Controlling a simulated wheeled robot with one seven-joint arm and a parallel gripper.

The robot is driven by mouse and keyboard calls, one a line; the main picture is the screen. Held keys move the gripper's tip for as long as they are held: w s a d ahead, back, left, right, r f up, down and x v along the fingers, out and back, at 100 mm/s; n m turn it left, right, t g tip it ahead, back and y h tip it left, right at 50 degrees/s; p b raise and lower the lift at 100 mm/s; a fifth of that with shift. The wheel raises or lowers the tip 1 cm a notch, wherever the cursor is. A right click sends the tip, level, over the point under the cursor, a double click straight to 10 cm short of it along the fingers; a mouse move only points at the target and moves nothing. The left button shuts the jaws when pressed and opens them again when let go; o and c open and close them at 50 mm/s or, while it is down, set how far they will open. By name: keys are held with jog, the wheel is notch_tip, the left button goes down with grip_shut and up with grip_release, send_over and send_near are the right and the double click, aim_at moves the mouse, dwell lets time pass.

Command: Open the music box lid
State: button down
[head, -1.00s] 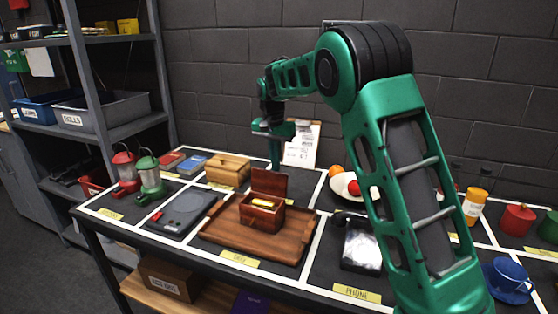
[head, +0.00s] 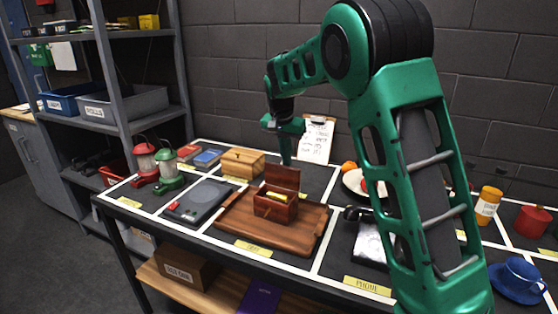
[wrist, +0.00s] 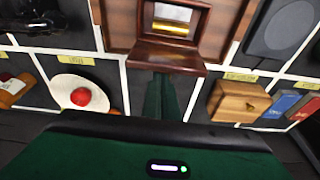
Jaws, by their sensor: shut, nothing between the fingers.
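The music box (head: 274,208) is a small dark red-brown wooden box on a brown wooden tray (head: 296,239). Its lid (head: 283,178) stands raised at the back edge, and a gold cylinder (head: 277,196) shows inside. The wrist view also shows the open box (wrist: 172,38), the lid (wrist: 165,57) and the gold cylinder (wrist: 172,27). My gripper (head: 287,162) points down just behind the raised lid, shut and empty. In the wrist view its fingers (wrist: 165,98) end near the lid; I cannot tell if they touch it.
A light wooden box (head: 243,162) stands behind left of the tray, and a flat grey device (head: 200,199) lies to its left. Red and green lanterns (head: 168,171) stand further left. A white plate (head: 354,181) and a phone (head: 369,244) are to the right. A clipboard (head: 316,141) leans behind.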

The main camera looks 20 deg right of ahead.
dwell(0.3)
jog(key=w+d, duration=0.3)
jog(key=s+a+v, duration=0.1)
jog(key=v, duration=0.9)
jog(key=s+d, duration=0.8)
jog(key=s, duration=0.2)
jog(key=s+d+f+g+y, duration=0.1)
jog(key=s+d, duration=0.2)
jog(key=s, duration=0.3)
jog(key=s+d+f, duration=0.2)
jog(key=s+d, duration=0.1)
jog(key=s, duration=0.3)
jog(key=s+f+n, duration=0.1)
jog(key=s+f, duration=0.4)
jog(key=s, duration=0.7)
jog(key=s+f+n+g+y, duration=0.1)
jog(key=s+f, duration=0.3)
jog(key=s, duration=0.9)
jog(key=shift+s+a+f, duration=0.35)
jog(key=shift+f, duration=0.05)
